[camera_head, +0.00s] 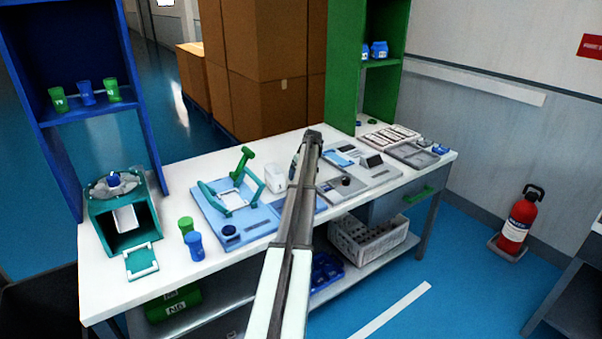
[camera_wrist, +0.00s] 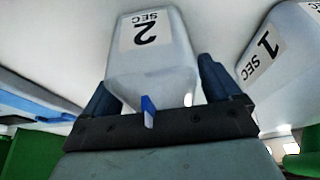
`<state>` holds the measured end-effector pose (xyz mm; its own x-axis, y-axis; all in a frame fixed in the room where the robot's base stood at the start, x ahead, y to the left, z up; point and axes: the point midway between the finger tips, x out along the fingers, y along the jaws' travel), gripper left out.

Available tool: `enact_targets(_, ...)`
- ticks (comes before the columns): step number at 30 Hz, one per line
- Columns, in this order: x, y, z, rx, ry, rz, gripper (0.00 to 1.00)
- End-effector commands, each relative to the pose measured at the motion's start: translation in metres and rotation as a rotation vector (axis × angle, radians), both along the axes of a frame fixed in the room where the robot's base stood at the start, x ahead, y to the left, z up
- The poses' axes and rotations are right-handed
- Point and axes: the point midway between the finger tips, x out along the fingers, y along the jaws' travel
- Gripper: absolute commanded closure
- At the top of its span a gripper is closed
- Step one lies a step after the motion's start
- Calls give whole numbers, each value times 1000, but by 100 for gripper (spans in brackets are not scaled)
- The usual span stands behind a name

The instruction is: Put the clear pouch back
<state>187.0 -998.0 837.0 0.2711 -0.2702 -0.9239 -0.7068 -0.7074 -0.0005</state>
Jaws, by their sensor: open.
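My gripper (camera_wrist: 157,82) is open in the wrist view. Its two dark fingers stand on either side of a pale container marked "2 SEC" (camera_wrist: 150,62); I cannot tell whether they touch it. A second pale container marked "1 SEC" (camera_wrist: 272,55) is to the right. In the head view my arm hides the gripper over the middle of the bench, and a white container (camera_head: 275,178) shows left of the arm. A crumpled clear item (camera_head: 113,186) with a blue part lies on the teal box (camera_head: 100,212); I cannot tell for sure whether it is the clear pouch.
Blue and green cups (camera_head: 190,239) stand on the bench's left part. A light-blue fixture with a green lever (camera_head: 242,165) is left of my arm. Grey devices and trays (camera_head: 412,154) fill the right. A blue shelf (camera_head: 92,105) and green shelf (camera_head: 343,85) rise at the ends.

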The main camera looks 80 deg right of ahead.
Motion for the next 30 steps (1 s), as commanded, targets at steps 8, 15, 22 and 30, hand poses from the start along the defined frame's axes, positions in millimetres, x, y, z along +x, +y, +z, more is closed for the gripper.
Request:
enact_targets(8, -6, 7, 24, -1, 0, 0, 9)
enact_targets(15, -19, 19, 67, -2, -1, 0, 9)
enact_targets(22, -28, 28, 98, -2, -1, 0, 9)
enact_targets(30, -32, 32, 113, 0, 0, 0, 9)
